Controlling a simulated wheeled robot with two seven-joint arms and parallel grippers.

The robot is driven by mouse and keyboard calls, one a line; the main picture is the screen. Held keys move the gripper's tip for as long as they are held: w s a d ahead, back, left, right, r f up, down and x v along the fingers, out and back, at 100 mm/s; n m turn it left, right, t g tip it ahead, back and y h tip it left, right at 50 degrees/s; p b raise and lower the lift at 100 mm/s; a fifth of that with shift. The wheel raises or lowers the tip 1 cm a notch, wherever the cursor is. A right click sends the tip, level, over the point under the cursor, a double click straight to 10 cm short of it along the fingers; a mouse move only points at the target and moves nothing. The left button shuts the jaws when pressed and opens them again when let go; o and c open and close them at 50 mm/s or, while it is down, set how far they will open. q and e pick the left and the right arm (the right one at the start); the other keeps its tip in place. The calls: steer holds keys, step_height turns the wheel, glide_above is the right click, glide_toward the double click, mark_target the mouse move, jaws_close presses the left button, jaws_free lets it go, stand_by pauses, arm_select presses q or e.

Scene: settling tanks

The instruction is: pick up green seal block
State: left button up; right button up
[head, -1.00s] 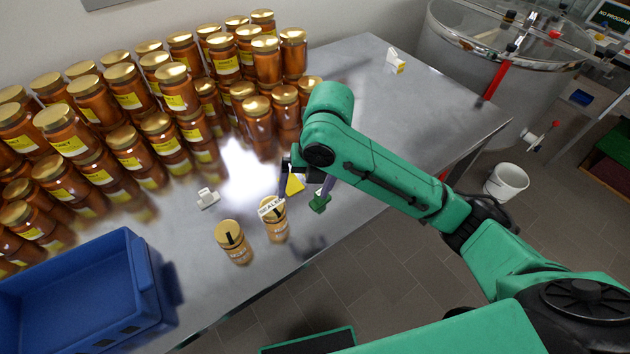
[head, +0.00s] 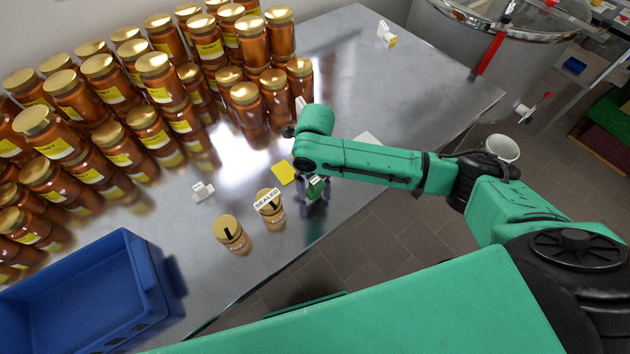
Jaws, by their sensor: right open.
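The green seal block (head: 317,186) is a small block with a pale label on top, near the front edge of the steel table. My right gripper (head: 314,190) points down over it, open, with one finger showing on each side of the block. I cannot tell whether the fingers touch it. The gripper and arm partly cover the block. My left gripper is not in view.
A jar marked SEALED (head: 270,208) stands just left of the block, with another gold-lidded jar (head: 231,235) beside it. A yellow card (head: 283,173) lies behind. Stacked honey jars (head: 150,125) fill the back left; a blue crate (head: 140,280) is front left.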

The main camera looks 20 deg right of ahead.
steer(key=shift+s+f, duration=0.1)
steer(key=shift+f, duration=0.15)
steer(key=c, duration=1.3)
